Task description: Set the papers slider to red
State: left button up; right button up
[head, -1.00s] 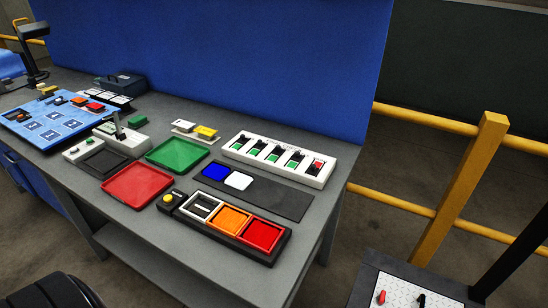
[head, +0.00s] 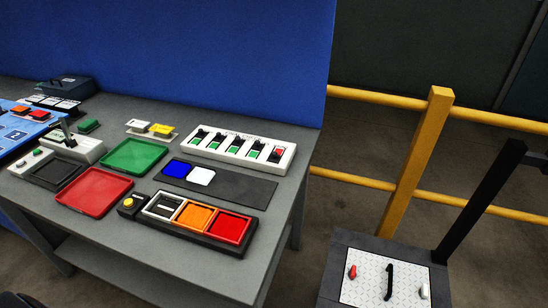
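A white slider panel (head: 238,149) lies on the grey table near its back right edge, in front of the blue partition. It has several black slots in a row. The slots to the left show green at their lower ends, and the rightmost slot (head: 277,154) shows red. The labels are too small to read, so I cannot tell which slider is the papers one.
In front of the panel lie a dark mat (head: 232,189) with blue and white squares, a black block (head: 200,238) with orange and red trays, and green (head: 136,156) and red (head: 94,192) trays. Yellow railing (head: 412,160) and a plated cart (head: 384,276) stand right.

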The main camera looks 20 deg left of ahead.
aim_at(200, 135)
jog(key=u, duration=1.25)
